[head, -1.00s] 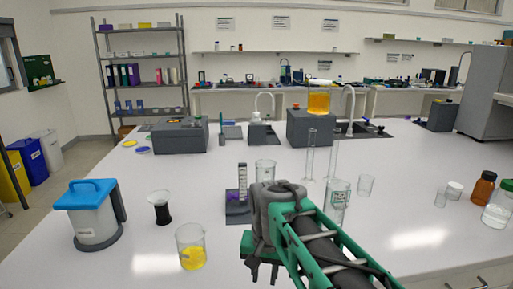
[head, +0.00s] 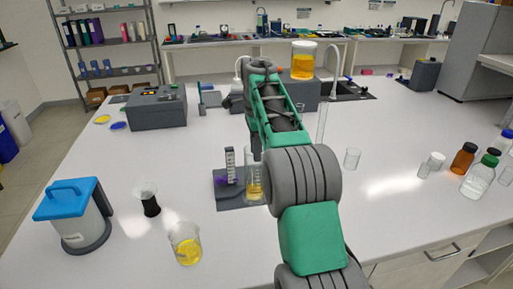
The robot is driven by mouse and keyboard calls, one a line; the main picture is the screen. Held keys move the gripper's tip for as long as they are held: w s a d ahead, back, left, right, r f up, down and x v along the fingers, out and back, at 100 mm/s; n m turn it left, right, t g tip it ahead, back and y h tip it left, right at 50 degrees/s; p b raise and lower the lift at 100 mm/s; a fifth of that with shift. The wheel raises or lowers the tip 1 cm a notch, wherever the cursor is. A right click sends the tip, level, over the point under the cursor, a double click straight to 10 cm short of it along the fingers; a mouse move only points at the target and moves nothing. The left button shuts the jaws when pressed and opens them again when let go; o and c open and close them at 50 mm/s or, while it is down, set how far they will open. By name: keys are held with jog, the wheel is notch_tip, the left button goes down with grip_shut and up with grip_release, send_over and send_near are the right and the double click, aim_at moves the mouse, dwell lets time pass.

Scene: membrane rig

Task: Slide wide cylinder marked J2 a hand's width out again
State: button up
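A clear glass cylinder (head: 253,187) with yellow liquid in its lower part stands on a dark grey base (head: 230,200), beside a small upright scale (head: 230,165). No J2 mark is readable on it, so I cannot tell whether it is the wide cylinder. My own arm covers its right side. My gripper is mostly behind my forearm; a dark part (head: 257,143) hangs just above the cylinder's rim. Whether it touches the glass, and whether the fingers are open, cannot be seen. The labelled glass seen earlier to the right is not visible.
A blue-lidded jug (head: 84,225), a black-based funnel vessel (head: 148,200) and a beaker of yellow liquid (head: 186,246) stand at the left. A tall thin cylinder (head: 321,125) and an empty beaker (head: 352,158) stand right of my arm. Bottles (head: 463,160) are farther right.

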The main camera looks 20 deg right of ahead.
aim_at(256, 179)
notch_tip(256, 179, down, 8)
jog(key=shift+p, duration=0.3)
jog(key=shift+r, duration=0.1)
jog(key=shift+c, duration=0.2)
grip_shut()
dwell(1.1)
